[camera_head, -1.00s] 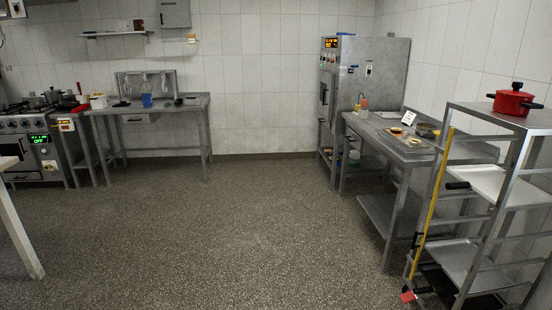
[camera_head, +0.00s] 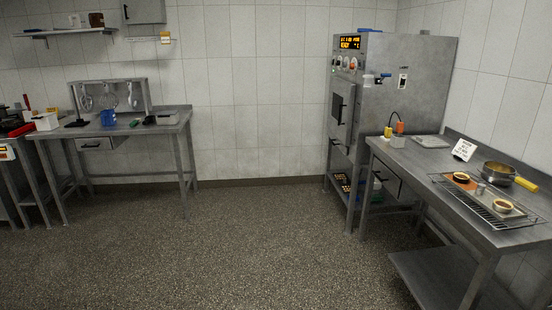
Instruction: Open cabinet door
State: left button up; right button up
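A grey wall cabinet (camera_head: 143,11) hangs high on the back wall at the upper left, cut off by the top edge; its door looks shut, with a small dark handle near its lower left. A tall steel oven unit (camera_head: 405,88) stands at the back right, with an orange lit display on top. Its front door (camera_head: 342,108) has a dark window and a dark handle and looks shut. Neither of my grippers is in view.
A steel table (camera_head: 500,230) with a pan (camera_head: 497,172), small bowls and a sign runs along the right. Another steel table (camera_head: 160,126) with utensils stands at the back left. The speckled floor (camera_head: 250,250) between them is clear.

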aim_at(342, 95)
jog(key=i, duration=2.25)
jog(key=i+j+z, duration=0.1)
jog(key=i, duration=1.05)
jog(key=i+j, duration=0.1)
jog(key=i, duration=1.05)
